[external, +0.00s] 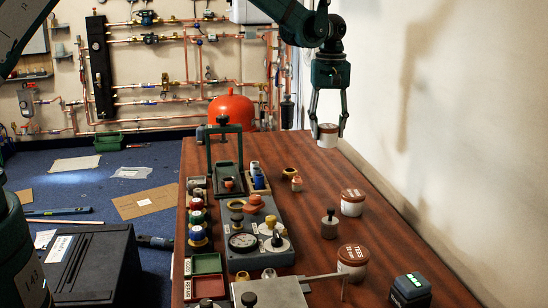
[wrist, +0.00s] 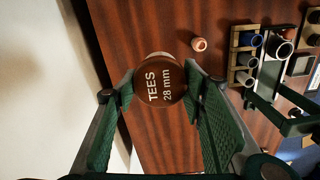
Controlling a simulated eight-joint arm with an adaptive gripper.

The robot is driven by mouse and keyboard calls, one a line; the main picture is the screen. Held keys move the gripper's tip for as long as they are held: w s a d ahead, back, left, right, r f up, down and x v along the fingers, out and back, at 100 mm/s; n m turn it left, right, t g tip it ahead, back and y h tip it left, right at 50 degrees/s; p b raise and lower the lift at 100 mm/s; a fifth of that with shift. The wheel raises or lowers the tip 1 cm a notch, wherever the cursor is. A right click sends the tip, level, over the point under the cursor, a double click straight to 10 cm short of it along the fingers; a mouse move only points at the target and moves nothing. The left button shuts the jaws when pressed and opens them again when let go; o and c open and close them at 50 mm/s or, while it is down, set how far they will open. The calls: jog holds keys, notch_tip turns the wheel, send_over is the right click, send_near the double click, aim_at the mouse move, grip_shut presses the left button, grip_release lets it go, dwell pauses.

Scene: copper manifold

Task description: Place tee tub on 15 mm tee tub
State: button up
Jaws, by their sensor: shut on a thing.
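My gripper (external: 329,128) is shut on a white tub with a brown lid (external: 327,138), near the far right edge of the table. In the wrist view the lid of this tee tub (wrist: 159,86) reads "TEES 28 mm", and the green fingers grip it from both sides. It looks upright; I cannot tell its exact height above the table. Two similar brown-lidded tubs stand upright on the table's right side: a middle tub (external: 352,207) and a nearer tub (external: 352,268). The nearer lid shows "TEES", but its size is too small to read surely.
A small grey weight with a knob (external: 329,226) stands left of the middle tub. A dark teal box (external: 410,290) is at the front right. A grey gauge unit (external: 258,243) and coloured parts fill the left side. Copper fittings (external: 297,184) lie near the middle. The wall runs along the right.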

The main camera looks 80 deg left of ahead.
notch_tip(320, 180, up, 2)
jog(key=p, duration=0.2)
send_over(353, 193)
jog(key=shift+r, duration=0.1)
jog(key=shift+a+f+b, duration=0.1)
jog(key=shift+f+b, duration=0.4)
jog(key=shift+f, duration=2.65)
jog(key=shift+f, duration=1.85)
jog(key=shift+f+b, duration=0.2)
jog(key=shift+b, duration=0.2)
jog(key=o, duration=1.2)
jog(key=shift+c, duration=0.2)
